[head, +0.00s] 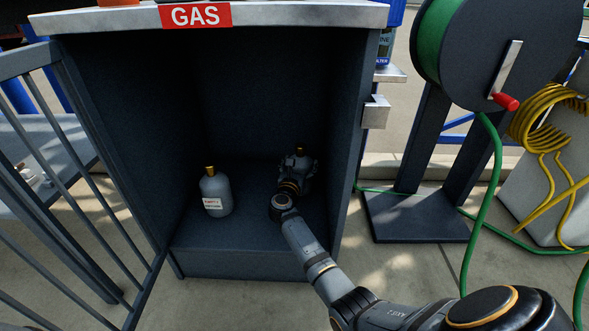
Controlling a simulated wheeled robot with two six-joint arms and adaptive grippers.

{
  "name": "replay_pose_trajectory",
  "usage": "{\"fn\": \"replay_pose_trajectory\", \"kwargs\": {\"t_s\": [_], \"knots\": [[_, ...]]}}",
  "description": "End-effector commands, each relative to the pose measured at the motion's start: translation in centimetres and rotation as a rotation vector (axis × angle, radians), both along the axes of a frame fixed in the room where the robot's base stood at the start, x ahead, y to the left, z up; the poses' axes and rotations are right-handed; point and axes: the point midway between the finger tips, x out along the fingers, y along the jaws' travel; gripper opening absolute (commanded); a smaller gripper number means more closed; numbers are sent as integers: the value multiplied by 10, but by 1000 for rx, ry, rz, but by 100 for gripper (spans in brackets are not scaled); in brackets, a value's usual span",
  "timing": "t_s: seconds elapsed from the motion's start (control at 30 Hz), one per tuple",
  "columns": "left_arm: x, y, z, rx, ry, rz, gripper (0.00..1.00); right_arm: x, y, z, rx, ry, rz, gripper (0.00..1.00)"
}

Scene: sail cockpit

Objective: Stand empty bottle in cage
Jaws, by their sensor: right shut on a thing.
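The gas cage (185,250) is a dark grey locker with an open front and a red GAS sign on its top edge. My right arm reaches into it from the lower right. My right gripper (298,168) is inside, in the right half, shut on a bottle. Of that bottle, mainly the brass top (299,151) shows; the gripper hides most of its body, and I cannot tell whether its base touches the floor. Another grey bottle (216,190) with a brass top and white label stands upright on the cage floor to the left. My left gripper is not in view.
The barred door (75,150) is swung open at the left. A green hose reel (485,60) on a dark stand is at the right, with a hose trailing over the ground. A coiled yellow hose (545,115) hangs beyond it. The cage floor between the bottles is clear.

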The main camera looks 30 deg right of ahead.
Motion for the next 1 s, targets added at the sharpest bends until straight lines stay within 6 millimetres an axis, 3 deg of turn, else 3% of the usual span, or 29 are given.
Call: {"fn": "replay_pose_trajectory", "kwargs": {"t_s": [0.27, 0.3, 0.4, 0.8, 1.0], "knots": [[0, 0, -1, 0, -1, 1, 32, 0, 0, 1, -2, -4, 0, 20], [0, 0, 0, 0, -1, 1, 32, 0, 0, -1, 1, 1, 0, 87], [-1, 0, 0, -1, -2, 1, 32, 0, 0, 0, 1, 1, 0, 100], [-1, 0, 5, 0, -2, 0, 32, -1, 1, 4, 1, 1, 0, 100], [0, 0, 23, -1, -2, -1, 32, -28, 29, 5, 5, 2, 1, 100]]}}
